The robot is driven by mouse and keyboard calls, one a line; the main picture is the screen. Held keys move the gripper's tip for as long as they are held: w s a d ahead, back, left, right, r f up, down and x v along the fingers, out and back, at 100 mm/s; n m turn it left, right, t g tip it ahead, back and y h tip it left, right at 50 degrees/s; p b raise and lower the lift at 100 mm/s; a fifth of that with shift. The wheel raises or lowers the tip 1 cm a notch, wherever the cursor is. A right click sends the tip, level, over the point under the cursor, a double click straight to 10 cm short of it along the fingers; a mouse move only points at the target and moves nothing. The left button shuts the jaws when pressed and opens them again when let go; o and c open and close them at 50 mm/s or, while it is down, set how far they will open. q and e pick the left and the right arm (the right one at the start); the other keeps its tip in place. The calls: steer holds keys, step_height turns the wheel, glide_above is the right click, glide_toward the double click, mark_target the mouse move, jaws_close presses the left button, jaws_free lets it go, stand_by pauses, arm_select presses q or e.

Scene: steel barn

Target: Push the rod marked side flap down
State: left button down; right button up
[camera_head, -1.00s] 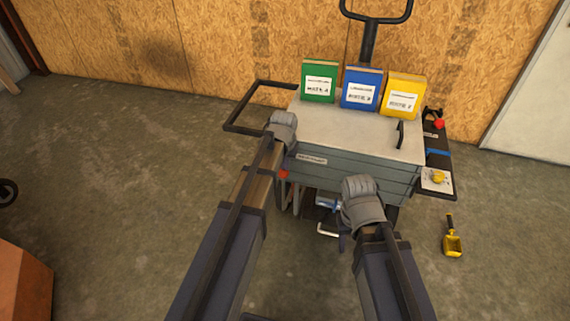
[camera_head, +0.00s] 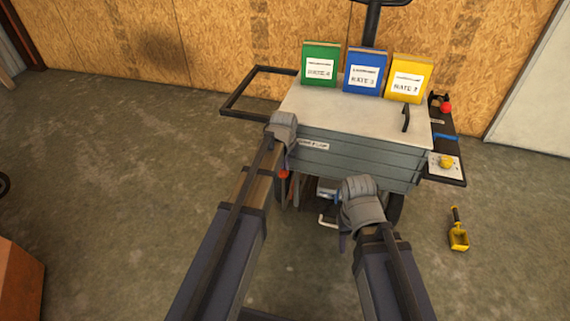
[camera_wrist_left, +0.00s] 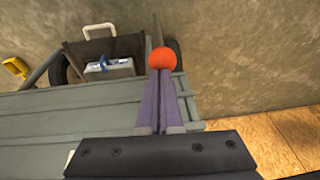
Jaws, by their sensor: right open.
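A red ball knob (camera_head: 284,174) sits low by the front left corner of the grey cart (camera_head: 355,161). In the left wrist view the knob (camera_wrist_left: 161,58) tops a thin rod (camera_wrist_left: 157,30). A small plate (camera_head: 313,145) on the cart front carries lettering too small to read surely. My left gripper (camera_head: 285,162) points down just above the knob. In its wrist view the purple fingers (camera_wrist_left: 161,85) are together, with the knob at their tips; contact cannot be told. My right gripper (camera_head: 343,238) is open, low before the cart, its fingers partly hidden.
Green (camera_head: 320,66), blue (camera_head: 364,74) and yellow (camera_head: 409,79) packets stand on the cart top. A side panel (camera_head: 450,180) bears a yellow knob (camera_head: 446,161) and another red knob (camera_head: 446,107). A yellow scoop (camera_head: 458,238) lies on the floor at right.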

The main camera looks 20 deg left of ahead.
arm_select(q)
steer(key=shift+s, duration=0.15)
steer(key=shift+r+p, duration=0.55)
steer(key=shift+p, duration=0.35)
steer(key=w+p+v, duration=0.1)
steer(key=p+v, duration=1.1)
steer(key=shift+w+d+r, duration=0.15)
steer(key=shift+d+r, duration=0.15)
steer(key=shift+r, duration=0.2)
steer(key=s+d+r+m+g+p, duration=0.1)
steer(key=s+d+r+p, duration=0.4)
steer(key=s+r+p, duration=0.5)
steer(key=s+d+r+m+g+p, duration=0.2)
steer(key=s+d+r+p, duration=0.4)
steer(key=s+r+p, duration=0.4)
steer(key=shift+s+d+y+p, duration=0.35)
steer(key=shift+s+p, duration=0.1)
steer(key=shift+s, duration=0.4)
